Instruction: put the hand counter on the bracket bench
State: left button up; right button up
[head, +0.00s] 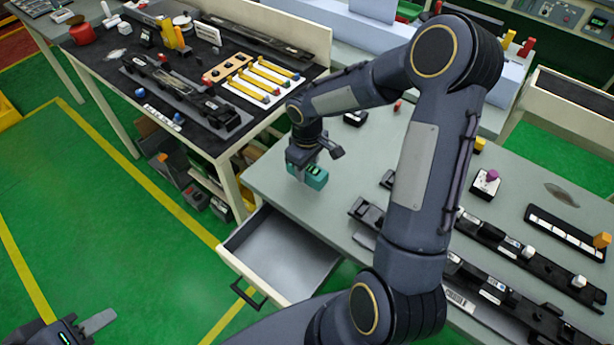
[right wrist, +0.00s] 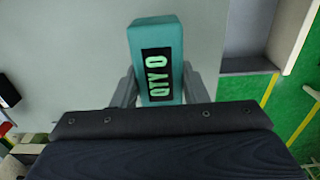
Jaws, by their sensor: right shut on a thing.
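The hand counter is a small teal box (head: 317,179) with a dark display. In the right wrist view the counter (right wrist: 156,32) shows green "QTY 0" lettering. My right gripper (head: 306,165) is shut on it, one finger on each side, over the left part of a grey-topped bench (head: 277,176). I cannot tell whether the counter touches the top. My left gripper (head: 88,328) is at the bottom left over the green floor, partly cut off by the frame. Which bench is the bracket bench is not clear from a label.
An open, empty drawer (head: 285,258) sticks out of the grey bench. Black rails (head: 505,247) with small parts lie on its right side, partly behind my right arm. A dark-matted bench (head: 137,88) with yellow-handled tools (head: 268,78) stands at the back left.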

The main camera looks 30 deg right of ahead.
aim_at(307, 175)
jog(key=shift+w+f, duration=0.15)
jog(key=shift+f, duration=0.05)
jog(key=shift+w+d+f+b, duration=0.1)
jog(key=shift+w+f+b, duration=0.05)
jog(key=shift+f+b, duration=0.75)
jog(key=shift+w+d+f+b, duration=0.1)
jog(key=shift+f+b, duration=0.5)
jog(key=shift+f, duration=0.55)
jog(key=o, duration=1)
jog(key=shift+r, duration=0.1)
jog(key=shift+o, duration=0.2)
